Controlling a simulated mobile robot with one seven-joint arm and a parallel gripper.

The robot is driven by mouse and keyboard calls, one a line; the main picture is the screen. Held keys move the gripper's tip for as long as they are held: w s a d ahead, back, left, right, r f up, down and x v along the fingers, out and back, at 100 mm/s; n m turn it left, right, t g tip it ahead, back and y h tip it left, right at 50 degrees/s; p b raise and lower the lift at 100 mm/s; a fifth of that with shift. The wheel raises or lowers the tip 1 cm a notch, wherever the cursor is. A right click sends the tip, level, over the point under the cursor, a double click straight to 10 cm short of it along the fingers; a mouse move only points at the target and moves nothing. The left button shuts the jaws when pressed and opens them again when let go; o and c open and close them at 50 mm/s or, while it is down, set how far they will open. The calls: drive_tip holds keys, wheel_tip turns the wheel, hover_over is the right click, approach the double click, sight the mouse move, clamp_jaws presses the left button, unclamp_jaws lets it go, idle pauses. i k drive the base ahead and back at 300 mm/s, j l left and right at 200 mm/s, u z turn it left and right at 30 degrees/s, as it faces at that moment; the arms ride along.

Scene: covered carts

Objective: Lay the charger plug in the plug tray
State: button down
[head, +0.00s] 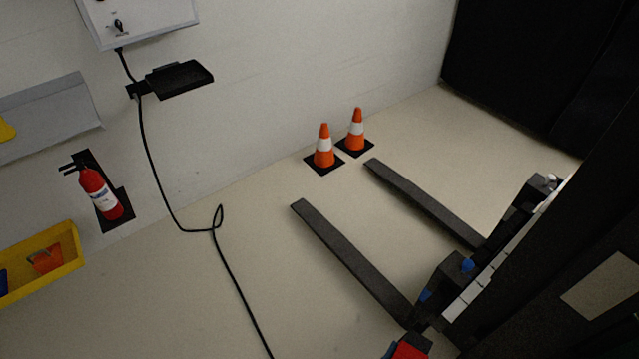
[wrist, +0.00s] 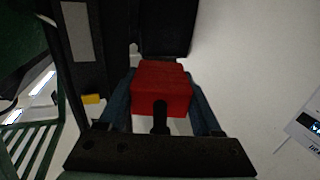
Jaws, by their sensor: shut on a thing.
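The charger plug is a red block with a dark cable stub, seen in the wrist view (wrist: 172,95). My gripper (wrist: 162,78) is shut on it, with a dark blue finger on each side. In the head view a red piece of the plug (head: 412,349) shows at the bottom edge, beside a bit of blue finger. The plug tray (head: 182,79) is a shallow black tray on the wall at the upper left of the head view, well away from the plug. It looks empty, though its inside is dark.
A black cable (head: 152,165) hangs from the white wall box (head: 138,16) and runs over the floor. A forklift with two dark forks (head: 350,262) stands at right. Two orange cones (head: 324,148), a fire extinguisher (head: 100,193) and a yellow bin (head: 45,283) are near the wall.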

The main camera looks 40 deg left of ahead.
sight(193, 85)
drive_tip(key=j+u, duration=0.1)
drive_tip(key=u, duration=0.3)
drive_tip(key=i+j+u, duration=0.1)
drive_tip(key=u, duration=0.3)
drive_tip(key=i+j+u, duration=0.1)
drive_tip(key=u, duration=0.3)
drive_tip(key=i+j, duration=0.25)
drive_tip(key=i, duration=0.15)
drive_tip(key=i+j, duration=0.25)
drive_tip(key=i, duration=0.15)
drive_tip(key=i+j, duration=0.25)
drive_tip(key=i, duration=0.15)
